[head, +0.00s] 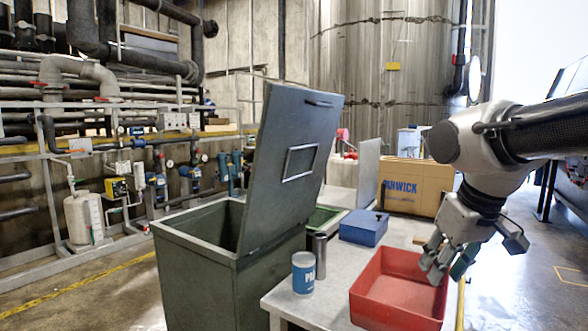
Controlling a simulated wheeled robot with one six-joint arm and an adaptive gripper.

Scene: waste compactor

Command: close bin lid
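A dark green bin (205,270) stands left of the table. Its lid (290,165) is up, tilted a little back to the right, with a handle (318,103) near its top edge and a framed rectangular label on its face. The bin's opening shows dark inside. My gripper (440,270) hangs over the red tray on the right, well apart from the lid. Its fingers point down and look spread, but whether anything is between them is hard to see. A small dark green piece shows beside the fingers.
A grey table (290,302) carries a red tray (362,282), a blue and white can (303,275), a grey cylinder (319,256) and a blue box (363,229). A cardboard box (426,188) stands behind. Open floor lies left of the bin.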

